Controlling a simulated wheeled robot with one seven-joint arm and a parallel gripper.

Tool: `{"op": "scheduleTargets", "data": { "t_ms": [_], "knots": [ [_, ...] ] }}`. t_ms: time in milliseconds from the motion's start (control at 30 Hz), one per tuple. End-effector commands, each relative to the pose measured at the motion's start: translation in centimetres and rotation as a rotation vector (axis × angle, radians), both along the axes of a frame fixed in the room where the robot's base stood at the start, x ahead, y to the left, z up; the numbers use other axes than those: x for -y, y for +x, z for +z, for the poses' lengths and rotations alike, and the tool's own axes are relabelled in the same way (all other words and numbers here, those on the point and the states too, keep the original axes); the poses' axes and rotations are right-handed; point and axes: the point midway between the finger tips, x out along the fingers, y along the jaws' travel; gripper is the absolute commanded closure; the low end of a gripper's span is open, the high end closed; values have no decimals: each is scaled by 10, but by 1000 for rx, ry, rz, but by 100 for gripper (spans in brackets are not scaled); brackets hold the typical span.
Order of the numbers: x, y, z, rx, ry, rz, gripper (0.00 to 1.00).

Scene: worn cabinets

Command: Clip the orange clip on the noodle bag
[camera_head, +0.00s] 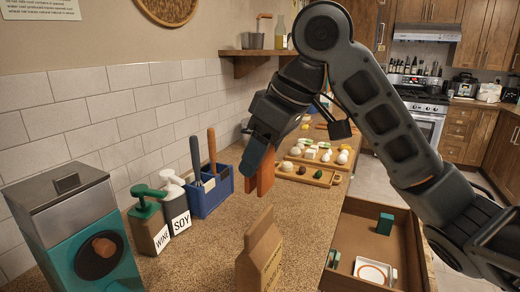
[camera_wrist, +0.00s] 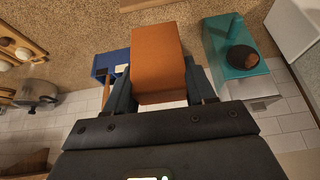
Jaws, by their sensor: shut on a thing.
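The orange clip (camera_head: 265,172) is held between the fingers of my gripper (camera_head: 258,155), raised above the counter. In the wrist view the orange clip (camera_wrist: 158,60) fills the space between the two dark fingers of my gripper (camera_wrist: 160,90). The brown paper noodle bag (camera_head: 261,252) stands upright at the front of the counter, its top folded to a peak. My gripper is above and behind the bag, and the clip is apart from it. The bag's lower part is cut off by the picture edge.
A blue caddy (camera_head: 211,190) with utensils, a soy bottle (camera_head: 175,208), a wine bottle (camera_head: 150,228) and a teal dispenser (camera_head: 85,240) line the wall. Wooden trays of food (camera_head: 305,176) lie farther back. An open drawer (camera_head: 352,243) holds a green block and white dish.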

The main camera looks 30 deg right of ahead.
Motion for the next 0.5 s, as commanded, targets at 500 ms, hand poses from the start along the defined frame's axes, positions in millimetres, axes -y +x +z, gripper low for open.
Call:
{"op": "scheduleTargets", "data": {
  "t_ms": [500],
  "knots": [
    [0, 0, -39, 0, 0, 0, 76]
  ]
}}
